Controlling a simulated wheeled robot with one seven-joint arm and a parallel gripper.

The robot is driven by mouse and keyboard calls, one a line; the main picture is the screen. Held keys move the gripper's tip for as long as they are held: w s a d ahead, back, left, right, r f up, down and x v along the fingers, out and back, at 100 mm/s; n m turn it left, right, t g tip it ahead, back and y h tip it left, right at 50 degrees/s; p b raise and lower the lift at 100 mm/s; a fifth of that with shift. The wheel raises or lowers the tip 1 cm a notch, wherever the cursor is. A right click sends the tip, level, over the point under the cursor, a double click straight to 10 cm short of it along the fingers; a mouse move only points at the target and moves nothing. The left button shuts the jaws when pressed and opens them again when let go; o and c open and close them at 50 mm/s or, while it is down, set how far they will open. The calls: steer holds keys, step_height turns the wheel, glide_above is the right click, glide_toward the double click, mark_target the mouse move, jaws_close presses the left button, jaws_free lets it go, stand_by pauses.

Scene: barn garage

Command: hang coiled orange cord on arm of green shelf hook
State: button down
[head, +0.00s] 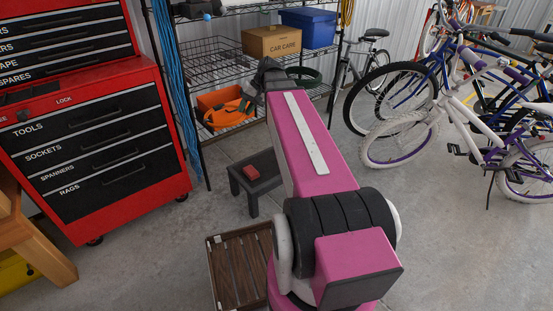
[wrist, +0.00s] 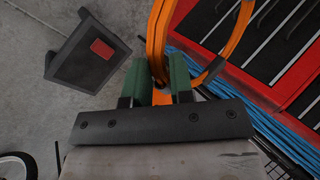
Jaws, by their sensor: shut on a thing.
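The coiled orange cord (wrist: 158,32) is gripped between the green fingers of my gripper (wrist: 160,80) in the wrist view. Its loops stretch toward the top of that picture. In the head view the cord (head: 226,117) shows in front of an orange bin, just left of my arm's far end. My gripper is mostly hidden there behind the arm. I cannot make out the green shelf hook for certain in either view. A dark green curved thing (head: 305,74) shows right of my arm at the shelf, but I cannot tell what it is.
A wire shelf (head: 205,62) holds an orange bin (head: 212,98), a CAR CARE box (head: 272,41) and a blue bin (head: 308,27). A red tool cabinet (head: 100,140) stands left, with blue cords (head: 172,85) beside it. A low stool (head: 262,182), slatted crate (head: 240,235) and bicycles (head: 450,120) stand around.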

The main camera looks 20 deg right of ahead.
steer(key=w+d+f+m+t+h, duration=0.1)
steer(key=w+d+f+m, duration=0.15)
steer(key=f, duration=0.45)
steer(key=w+d+f+m+t, duration=0.2)
steer(key=w+f+m, duration=0.15)
steer(key=f, duration=0.35)
steer(key=w+d+f+m+t+h, duration=0.1)
steer(key=w+d+f+m, duration=0.2)
steer(key=f, duration=0.5)
steer(key=w+d+f+m+t+h, duration=0.1)
steer(key=d+f+m, duration=0.1)
steer(key=f, duration=0.8)
steer(key=w+d+f+m+t+h, duration=0.1)
steer(key=d+f, duration=0.3)
steer(key=f, duration=0.6)
steer(key=shift+w+d+m+h, duration=0.3)
steer(key=shift+w+m+h, duration=0.15)
steer(key=shift+m, duration=0.45)
steer(key=w+d+f, duration=0.3)
steer(key=d+f, duration=0.7)
steer(key=d, duration=0.1)
steer(key=shift+w+f, duration=0.2)
steer(key=shift+f, duration=0.15)
steer(key=c, duration=1)
jaws_free()
